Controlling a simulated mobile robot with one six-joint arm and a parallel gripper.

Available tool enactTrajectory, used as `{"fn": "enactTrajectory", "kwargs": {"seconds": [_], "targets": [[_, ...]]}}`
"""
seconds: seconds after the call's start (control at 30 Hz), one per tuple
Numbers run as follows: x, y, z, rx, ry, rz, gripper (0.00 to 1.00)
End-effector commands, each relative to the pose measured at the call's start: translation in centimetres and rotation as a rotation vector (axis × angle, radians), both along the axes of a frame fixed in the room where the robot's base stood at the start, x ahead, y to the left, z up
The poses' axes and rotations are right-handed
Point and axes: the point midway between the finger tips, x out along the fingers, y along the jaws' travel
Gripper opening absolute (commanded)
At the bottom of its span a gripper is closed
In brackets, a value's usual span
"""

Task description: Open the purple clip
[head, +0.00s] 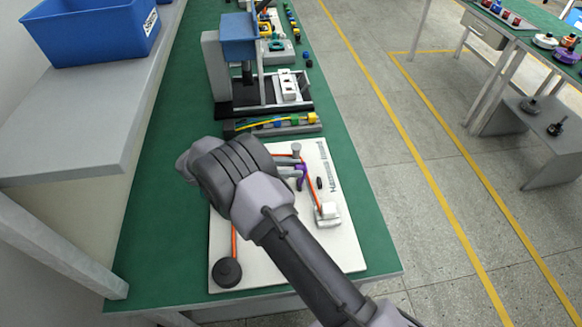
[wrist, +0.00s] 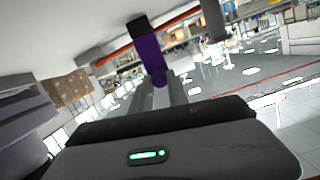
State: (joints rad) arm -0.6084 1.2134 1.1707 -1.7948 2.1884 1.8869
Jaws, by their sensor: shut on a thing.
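The purple clip (head: 301,182) is on the white board (head: 335,245), beside the orange cable (head: 312,187). The purple clip also shows in the wrist view (wrist: 151,58), upright with a dark top end. My gripper (wrist: 161,84) is shut on the lower part of the clip. In the head view my arm and wrist cover the middle of the board and hide most of the gripper. I cannot tell from these views whether the clip is open or closed.
A black round part (head: 227,272) sits at the board's near left corner, and a white block (head: 329,212) at its right. A fixture with yellow and blue parts (head: 272,124) lies behind the board. Green table (head: 155,235) is clear to the left.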

Motion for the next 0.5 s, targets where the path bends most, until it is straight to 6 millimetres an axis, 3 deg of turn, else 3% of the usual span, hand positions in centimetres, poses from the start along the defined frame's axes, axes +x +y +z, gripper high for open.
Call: {"fn": "enactTrajectory", "kwargs": {"seconds": [0.03, 0.13, 0.5], "targets": [[-0.05, -0.05, -0.08, 0.0, 0.002, -0.001, 0.24], [-0.04, -0.05, -0.07, 0.0, 0.001, -0.002, 0.42], [-0.04, 0.48, 0.12, 0.0, 0.002, 0.0, 0.42]]}}
